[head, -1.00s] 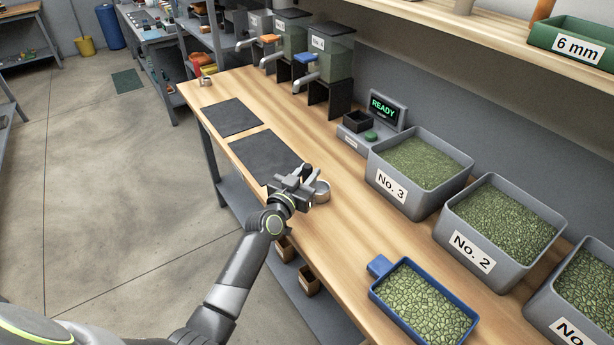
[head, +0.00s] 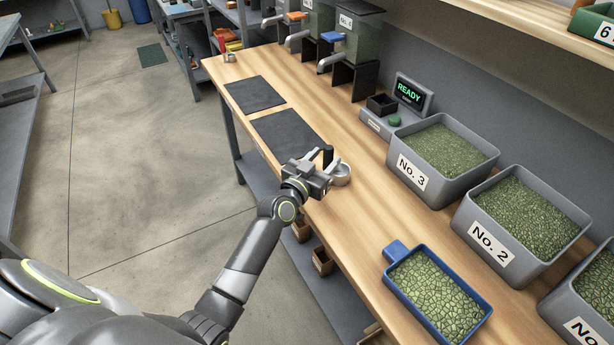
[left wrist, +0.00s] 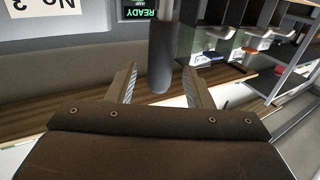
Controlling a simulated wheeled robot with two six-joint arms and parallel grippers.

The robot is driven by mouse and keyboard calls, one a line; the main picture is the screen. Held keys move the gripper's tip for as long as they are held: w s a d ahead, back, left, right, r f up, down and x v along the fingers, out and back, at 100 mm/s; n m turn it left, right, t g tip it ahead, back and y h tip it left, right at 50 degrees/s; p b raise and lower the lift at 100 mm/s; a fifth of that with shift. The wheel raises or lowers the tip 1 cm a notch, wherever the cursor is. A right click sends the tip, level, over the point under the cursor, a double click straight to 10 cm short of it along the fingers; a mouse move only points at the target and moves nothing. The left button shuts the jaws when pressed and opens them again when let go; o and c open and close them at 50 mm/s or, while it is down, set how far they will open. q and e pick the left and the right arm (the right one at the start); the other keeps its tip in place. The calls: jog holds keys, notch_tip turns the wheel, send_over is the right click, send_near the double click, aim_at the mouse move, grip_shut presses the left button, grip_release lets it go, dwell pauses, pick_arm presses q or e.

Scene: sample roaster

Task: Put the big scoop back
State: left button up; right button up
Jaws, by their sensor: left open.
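The scoop shows as a round metal cup (head: 341,174) at the front edge of the wooden bench, with an upright black handle (head: 327,156) beside it. My left gripper (head: 322,168) is at the handle, low over the bench edge, and partly hides the scoop. In the left wrist view the dark handle (left wrist: 161,58) stands between the two spread fingertips (left wrist: 162,85), with gaps on both sides. The left gripper is open. The cup is not seen in that view. My right gripper is not in view.
Two dark mats (head: 288,138) lie farther along the bench. A scale reading READY (head: 409,93), the No. 3 bin (head: 411,173) and the No. 2 bin (head: 491,243) stand along the back. A blue tray of beans (head: 398,287) lies nearer.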

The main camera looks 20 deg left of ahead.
pick_arm(q)
jog(key=s+a+b, duration=0.1)
jog(key=s, duration=0.8)
jog(key=shift+s+a, duration=0.2)
jog(key=shift+a, duration=0.2)
jog(key=s+a+f+n+g+y, duration=0.1)
jog(key=s+a+f+g, duration=0.15)
jog(key=s+f, duration=0.65)
jog(key=s+a+f+n+g+y, duration=0.1)
jog(key=s+a+f+g+y, duration=0.2)
jog(key=f, duration=1.2)
jog(key=s+a+f+g, duration=0.2)
jog(key=s+f+g, duration=0.3)
jog(key=f, duration=0.8)
jog(key=s+f+g, duration=0.2)
jog(key=s+f, duration=0.3)
jog(key=s, duration=0.5)
jog(key=s+f+g, duration=0.2)
jog(key=s+f, duration=0.3)
jog(key=s, duration=0.5)
jog(key=s+f+g, duration=0.2)
jog(key=s+f, duration=0.3)
jog(key=s, duration=0.5)
jog(key=shift+s+a+n, duration=0.2)
jog(key=shift+a+n, duration=0.05)
jog(key=shift+n, duration=0.15)
jog(key=shift+w, duration=0.1)
